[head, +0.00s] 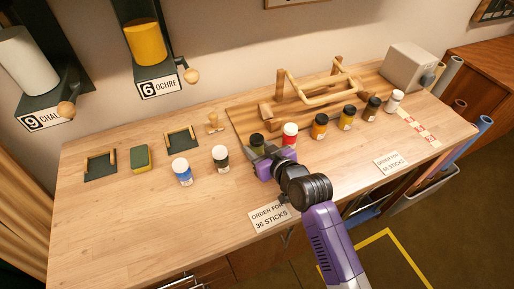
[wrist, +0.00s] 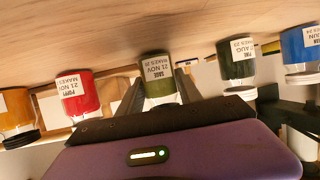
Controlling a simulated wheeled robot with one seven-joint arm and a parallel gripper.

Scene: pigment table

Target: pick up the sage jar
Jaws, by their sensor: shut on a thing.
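The sage jar (wrist: 157,66) is olive green with a white label that reads SAGE. It shows upside down at the centre of the wrist view, between my two fingers. In the head view the jar (head: 257,139) is partly hidden behind my gripper (head: 263,155), near the front left corner of the wooden board. My gripper is shut on the sage jar, with a finger on each side of it. The jar looks upright, and its base is at or very near the tabletop; I cannot tell whether it is clear of it.
A red jar (head: 290,134) stands close on the right, with several more jars beyond it. A dark green jar (head: 220,157) and a blue jar (head: 182,171) stand left. A wooden rack (head: 327,88) rises behind. The table's front left (head: 120,235) is clear.

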